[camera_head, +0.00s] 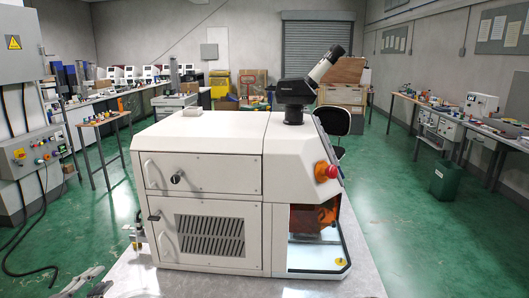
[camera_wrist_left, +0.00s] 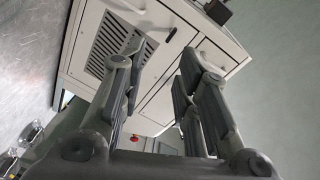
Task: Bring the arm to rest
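My left gripper (camera_head: 101,279) shows at the bottom left corner of the head view, low beside the table's left edge. In the left wrist view its two fingers (camera_wrist_left: 160,65) stand apart with nothing between them. The white machine (camera_head: 205,130) stands in front of me, and its doors and vent also show beyond the fingers in the left wrist view (camera_wrist_left: 155,95). The gripper appears apart from the machine. My right gripper is not in view.
The machine rests on a pale table (camera_head: 330,286). It carries a black-and-white microscope-like head (camera_head: 310,85) and a red knob (camera_head: 326,171). A grey control cabinet (camera_head: 28,150) with hanging cables is at the left. Green floor (camera_head: 430,240) is open at the right.

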